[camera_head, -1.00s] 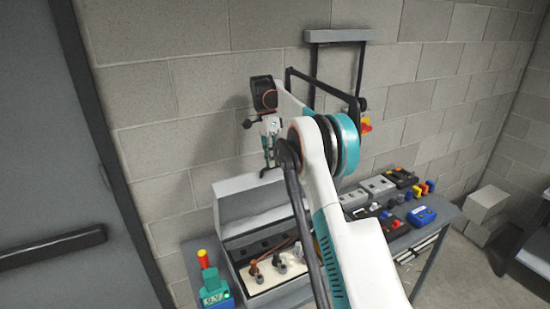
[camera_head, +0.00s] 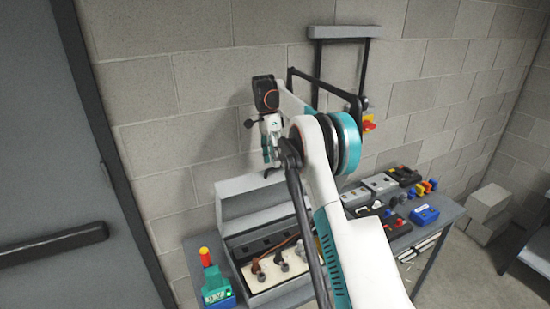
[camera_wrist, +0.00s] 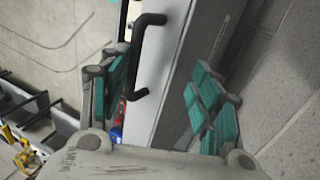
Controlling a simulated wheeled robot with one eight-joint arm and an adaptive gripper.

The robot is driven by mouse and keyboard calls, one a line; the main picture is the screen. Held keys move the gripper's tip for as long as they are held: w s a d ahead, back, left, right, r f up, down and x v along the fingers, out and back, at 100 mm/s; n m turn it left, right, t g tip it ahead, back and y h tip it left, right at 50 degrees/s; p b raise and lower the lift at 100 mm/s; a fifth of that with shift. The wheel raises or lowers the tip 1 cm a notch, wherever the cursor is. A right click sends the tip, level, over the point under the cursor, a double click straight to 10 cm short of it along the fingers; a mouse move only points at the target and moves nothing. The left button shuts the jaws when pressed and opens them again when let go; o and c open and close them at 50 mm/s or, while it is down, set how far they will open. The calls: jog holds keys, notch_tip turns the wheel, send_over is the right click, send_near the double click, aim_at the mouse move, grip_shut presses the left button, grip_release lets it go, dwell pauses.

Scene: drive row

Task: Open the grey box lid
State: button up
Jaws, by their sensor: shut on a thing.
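The grey box (camera_head: 276,292) stands on the bench with its inside exposed. Its grey lid (camera_head: 240,187) stands raised at the back, near upright. My gripper (camera_head: 269,153) is at the lid's top edge. In the wrist view, the lid (camera_wrist: 176,70) passes between the teal finger pads of my gripper (camera_wrist: 165,92), one finger on each side. A black bar handle (camera_wrist: 140,55) is on the lid's left face, close to the left finger. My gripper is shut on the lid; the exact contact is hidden. My arm covers the box's right part.
Several dark-tipped parts lie in the box. A teal device with a red and yellow top (camera_head: 213,284) stands left of it. Grey blocks and a blue device (camera_head: 424,215) are on the bench (camera_head: 447,215) at right. The block wall is close behind the lid.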

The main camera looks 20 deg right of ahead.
jog(key=shift+w+a+f, duration=0.1)
jog(key=shift+w+f, duration=0.05)
jog(key=shift+f, duration=0.05)
jog(key=v, duration=0.7)
jog(key=shift+c, duration=1)
jog(key=shift+r, duration=0.4)
jog(key=shift+r, duration=0.1)
